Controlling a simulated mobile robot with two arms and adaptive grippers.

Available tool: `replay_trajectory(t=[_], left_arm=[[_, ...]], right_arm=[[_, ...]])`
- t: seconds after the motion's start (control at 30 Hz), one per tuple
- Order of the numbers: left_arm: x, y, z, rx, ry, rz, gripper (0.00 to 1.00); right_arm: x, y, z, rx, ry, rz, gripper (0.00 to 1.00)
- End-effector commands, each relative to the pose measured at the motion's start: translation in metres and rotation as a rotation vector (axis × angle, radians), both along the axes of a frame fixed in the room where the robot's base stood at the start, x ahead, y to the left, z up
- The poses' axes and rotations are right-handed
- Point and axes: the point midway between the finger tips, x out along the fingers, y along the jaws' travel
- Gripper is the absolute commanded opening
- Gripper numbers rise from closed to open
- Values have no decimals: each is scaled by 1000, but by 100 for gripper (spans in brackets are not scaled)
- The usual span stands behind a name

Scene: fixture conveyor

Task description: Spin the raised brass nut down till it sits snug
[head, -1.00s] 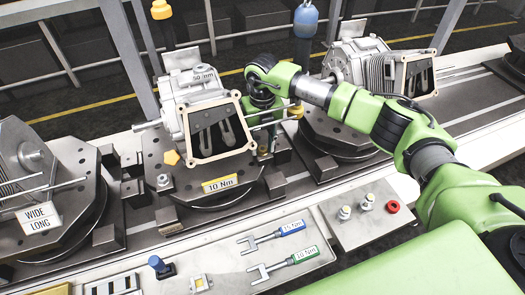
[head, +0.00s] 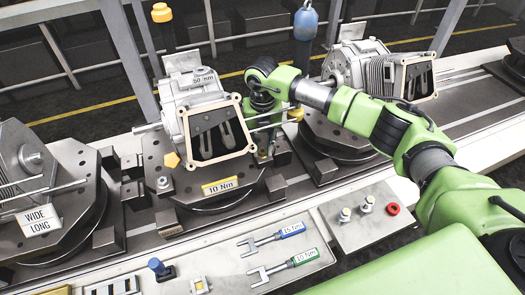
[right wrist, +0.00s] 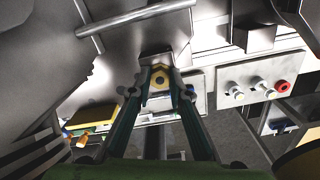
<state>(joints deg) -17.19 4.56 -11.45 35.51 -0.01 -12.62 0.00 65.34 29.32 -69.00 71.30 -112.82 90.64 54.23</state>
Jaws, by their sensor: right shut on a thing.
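A grey cast housing (head: 182,103) with a tan-rimmed opening sits on a dark round fixture plate (head: 158,185) marked 10 Nm. One brass nut (head: 171,160) sits at the plate's left. The other brass nut (right wrist: 158,80) shows between my right gripper's fingertips (right wrist: 159,76) in the right wrist view, with a dark hole in its middle. My right gripper (head: 263,148) points down at the plate's right side, beside the housing, and is shut on this nut. How high the nut sits above the plate is hard to see. My left gripper is not in view.
A blue-handled 15 Nm wrench (head: 291,229) and a green-handled 10 Nm wrench (head: 304,256) lie on the front tray. A button panel (head: 372,228) with a red button stands right of it. Other fixtures with housings flank this one on the conveyor. A steel rod crosses near my gripper.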

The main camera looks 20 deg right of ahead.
Motion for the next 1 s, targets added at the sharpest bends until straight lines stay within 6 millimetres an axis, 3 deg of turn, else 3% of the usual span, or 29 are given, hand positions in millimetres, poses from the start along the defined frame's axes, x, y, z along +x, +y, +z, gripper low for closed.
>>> replay_trajectory(t=[0.43, 0.9, 0.93, 0.97, 1.0], left_arm=[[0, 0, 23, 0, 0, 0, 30], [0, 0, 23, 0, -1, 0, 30], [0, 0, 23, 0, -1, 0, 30], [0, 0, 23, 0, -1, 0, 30], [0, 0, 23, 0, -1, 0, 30]], right_arm=[[0, 0, 1, -1, 0, -616, 0], [0, 0, -1, 0, 0, -679, 0], [0, -1, -1, 0, 0, -679, 21], [0, -1, -1, -1, 0, -679, 29], [0, 0, -1, -1, 0, -678, 29]])
